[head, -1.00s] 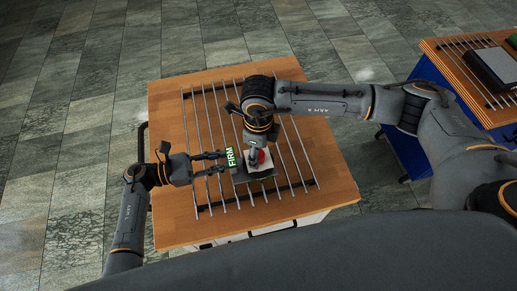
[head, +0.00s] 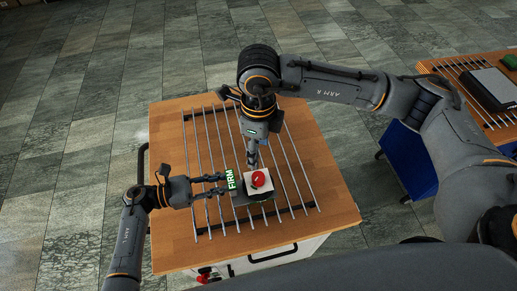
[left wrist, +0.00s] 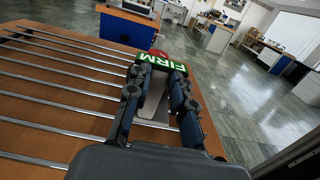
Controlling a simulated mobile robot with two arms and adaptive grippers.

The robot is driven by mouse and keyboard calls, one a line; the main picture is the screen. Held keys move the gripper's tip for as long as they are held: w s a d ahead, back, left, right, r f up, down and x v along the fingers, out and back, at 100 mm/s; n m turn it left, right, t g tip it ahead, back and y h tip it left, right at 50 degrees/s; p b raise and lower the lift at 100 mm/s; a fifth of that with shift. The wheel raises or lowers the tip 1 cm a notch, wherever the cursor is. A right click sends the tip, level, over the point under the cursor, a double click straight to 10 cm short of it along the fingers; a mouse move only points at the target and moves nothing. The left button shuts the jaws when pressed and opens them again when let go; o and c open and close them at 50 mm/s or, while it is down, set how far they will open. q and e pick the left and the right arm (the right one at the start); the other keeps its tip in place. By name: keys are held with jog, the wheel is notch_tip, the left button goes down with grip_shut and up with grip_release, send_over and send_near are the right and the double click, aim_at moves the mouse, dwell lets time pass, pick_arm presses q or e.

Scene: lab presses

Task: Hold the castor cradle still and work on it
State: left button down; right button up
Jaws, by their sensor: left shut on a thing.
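The castor cradle is a small block with a white plate (head: 267,188), a red round button (head: 259,178) on top and a dark base. A green tag reading FIRM (head: 230,179) shows at its left side, and in the left wrist view (left wrist: 160,63) it spans the fingertips. My left gripper (head: 224,184) comes in from the left and is shut on the cradle's side; the tag hides part of the contact. My right gripper (head: 253,160) points down just behind the button, apart from it as far as I can see. Its finger gap is too small to judge.
The cradle rests on metal rods (head: 212,150) across a wooden-topped bench (head: 325,190). A drawer handle (head: 272,256) and red knobs show on the front. A second bench (head: 482,110) with a grey-topped box (head: 490,88) stands at the right. Bare rods lie on both sides.

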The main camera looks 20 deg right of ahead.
notch_tip(320, 180, up, 8)
dwell(0.8)
pick_arm(q)
jog(key=c, duration=1.1)
grip_release()
jog(key=shift+a, duration=0.1)
jog(key=a, duration=1.2)
jog(key=shift+w, duration=0.15)
